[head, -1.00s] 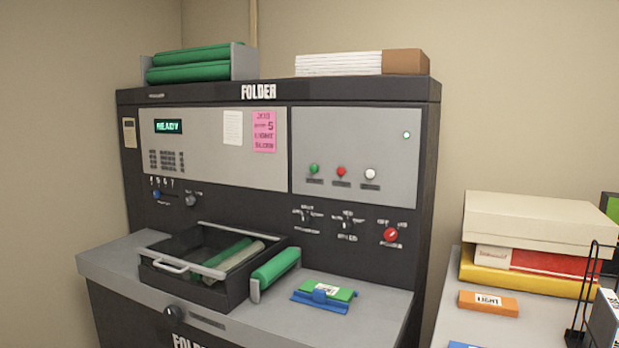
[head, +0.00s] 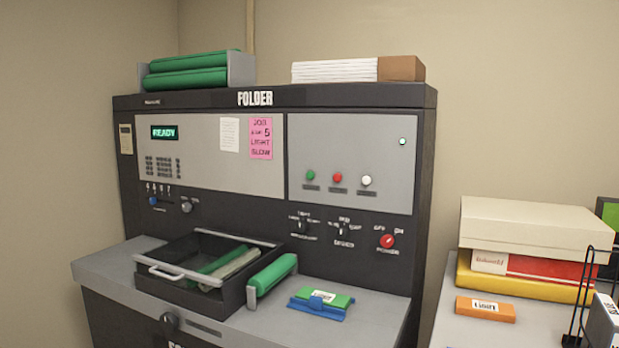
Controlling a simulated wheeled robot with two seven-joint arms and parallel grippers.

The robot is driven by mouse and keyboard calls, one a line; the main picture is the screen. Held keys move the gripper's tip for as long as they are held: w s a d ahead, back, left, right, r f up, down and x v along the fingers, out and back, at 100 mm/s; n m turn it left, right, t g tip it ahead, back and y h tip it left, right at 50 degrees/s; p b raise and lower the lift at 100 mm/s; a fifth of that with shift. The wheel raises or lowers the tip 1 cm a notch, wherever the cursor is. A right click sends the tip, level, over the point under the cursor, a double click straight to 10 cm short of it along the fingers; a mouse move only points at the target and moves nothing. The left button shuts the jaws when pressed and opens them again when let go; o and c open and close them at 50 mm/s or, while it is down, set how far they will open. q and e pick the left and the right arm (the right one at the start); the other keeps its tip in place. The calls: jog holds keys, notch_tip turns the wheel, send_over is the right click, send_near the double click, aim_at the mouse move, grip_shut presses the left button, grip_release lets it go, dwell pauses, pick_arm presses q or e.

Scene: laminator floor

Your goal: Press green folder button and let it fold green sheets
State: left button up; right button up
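The dark folder machine (head: 255,97) stands against the wall, with a lit green READY display (head: 164,132) at its upper left. The green button (head: 310,175) is at the left of a row on the grey right panel, beside a red button (head: 337,178) and a white button (head: 366,180). A black tray (head: 217,296) with a silver handle sits on the ledge and holds a green roll and a pale roll. A green roll (head: 272,273) lies to its right. A green and blue block (head: 321,302) lies farther right. Neither gripper is in view.
A side table at right holds a cream box (head: 525,226), a red box, a yellow box (head: 520,284), an orange LIGHT box (head: 485,309) and a black wire rack. Green rolls (head: 190,70) and white paper (head: 335,70) sit on top of the machine. The ledge's right end is clear.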

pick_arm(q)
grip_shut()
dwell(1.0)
